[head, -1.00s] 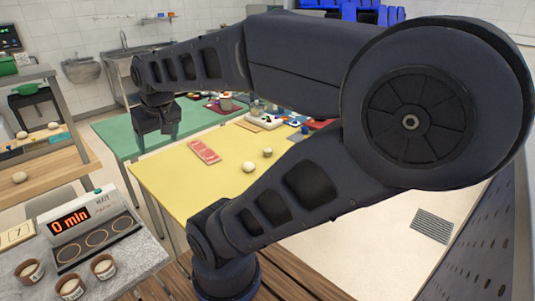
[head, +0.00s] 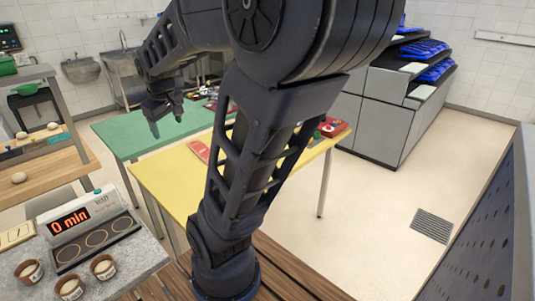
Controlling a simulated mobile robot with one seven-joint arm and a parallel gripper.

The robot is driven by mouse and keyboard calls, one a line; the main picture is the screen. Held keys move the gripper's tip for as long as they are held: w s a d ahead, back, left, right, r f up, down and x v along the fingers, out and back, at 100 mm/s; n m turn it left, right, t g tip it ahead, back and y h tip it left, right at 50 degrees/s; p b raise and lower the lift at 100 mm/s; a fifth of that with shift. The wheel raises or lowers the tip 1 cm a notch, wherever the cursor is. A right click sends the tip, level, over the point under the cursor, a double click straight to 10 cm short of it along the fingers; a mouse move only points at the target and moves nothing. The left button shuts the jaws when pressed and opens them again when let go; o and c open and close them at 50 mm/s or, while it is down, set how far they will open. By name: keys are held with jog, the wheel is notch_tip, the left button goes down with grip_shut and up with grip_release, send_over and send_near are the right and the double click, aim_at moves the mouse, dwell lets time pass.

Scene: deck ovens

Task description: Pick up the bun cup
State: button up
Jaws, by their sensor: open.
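Three small brown cups with pale labels stand on the grey speckled counter at the lower left of the head view: a left cup (head: 29,271), a middle cup (head: 69,286) and a right cup (head: 103,267). The lettering on them is too small to tell which is the bun cup. My gripper (head: 167,117) is open and appears empty. It hangs in front of the green table in the picture, up and to the right of the cups and well apart from them.
A timer box (head: 80,220) reading "0 min", with a holder of three round recesses (head: 97,239), stands behind the cups. A numbered card (head: 16,236) lies left of it. A yellow table (head: 160,180) and a green table (head: 118,136) stand beyond. Open floor lies right.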

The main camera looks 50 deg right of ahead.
jog(key=w+d+f+n+g+h, duration=0.1)
jog(key=w+d+f+n, duration=0.2)
jog(key=d, duration=0.5)
jog(key=w+d+f+n+g+h, duration=0.1)
jog(key=w+d+f+n, duration=0.15)
jog(key=w+d, duration=0.4)
jog(key=w+d+f+n, duration=0.2)
jog(key=w+d+f, duration=0.15)
jog(key=d, duration=0.65)
jog(key=s+d+f+n+g, duration=0.1)
jog(key=d+f+n, duration=0.1)
jog(key=d+f, duration=0.5)
jog(key=s+d+f+n, duration=0.2)
jog(key=d+f, duration=0.6)
jog(key=d, duration=0.2)
jog(key=s+d+f+n+g+h, duration=0.1)
jog(key=d+f+n, duration=0.2)
jog(key=d+f, duration=0.5)
jog(key=shift+s+d+f+g, duration=0.15)
jog(key=shift+s+d+g, duration=0.2)
jog(key=shift+d, duration=0.25)
jog(key=shift+d+x, duration=0.2)
jog(key=shift+x, duration=1.1)
jog(key=shift+d+x, duration=0.15)
jog(key=shift+x, duration=1.2)
jog(key=shift+w, duration=0.1)
jog(key=c, duration=1)
jog(key=shift+r, duration=0.3)
jog(key=shift+c, duration=0.2)
